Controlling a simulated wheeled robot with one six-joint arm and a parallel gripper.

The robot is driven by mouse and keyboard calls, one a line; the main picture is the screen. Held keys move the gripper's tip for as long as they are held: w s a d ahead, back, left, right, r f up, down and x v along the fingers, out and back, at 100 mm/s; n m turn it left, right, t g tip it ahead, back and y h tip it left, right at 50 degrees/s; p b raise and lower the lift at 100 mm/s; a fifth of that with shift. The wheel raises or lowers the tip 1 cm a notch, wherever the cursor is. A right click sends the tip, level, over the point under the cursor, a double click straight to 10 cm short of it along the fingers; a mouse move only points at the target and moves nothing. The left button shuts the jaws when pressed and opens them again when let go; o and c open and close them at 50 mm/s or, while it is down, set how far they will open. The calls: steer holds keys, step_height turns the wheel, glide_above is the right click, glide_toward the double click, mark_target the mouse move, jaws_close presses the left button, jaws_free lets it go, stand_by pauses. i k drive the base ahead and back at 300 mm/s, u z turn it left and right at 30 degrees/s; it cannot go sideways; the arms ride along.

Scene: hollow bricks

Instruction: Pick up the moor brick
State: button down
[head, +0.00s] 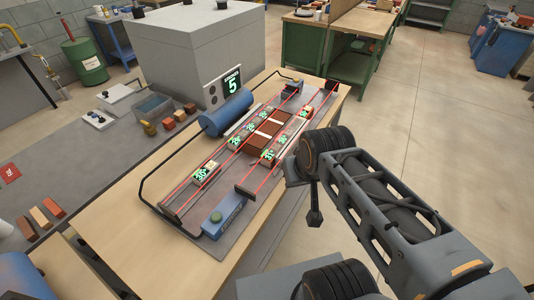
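I cannot tell which brick is the moor brick, as no readable name shows. Dark brown blocks (270,130) sit in the middle of a grey fixture on the wooden table, between rows of pale blocks (206,173) with green numbers. Loose bricks in brown, red and tan (53,208) lie on the grey surface at the lower left. More small bricks (180,116) lie near the blue cylinder. My gripper (315,215) hangs at the right, beside the table and apart from all bricks. It is small and dark, and its fingers are not clear.
A grey cabinet with a green display (232,82) stands beyond. Floor at right is clear.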

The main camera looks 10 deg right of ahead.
mark_target(209, 169)
steer(key=k, duration=0.5)
steer(key=z, duration=1.4)
steer(key=i, duration=1.2)
steer(key=u, duration=2.85)
steer(key=i, duration=0.5)
steer(key=u, duration=0.05)
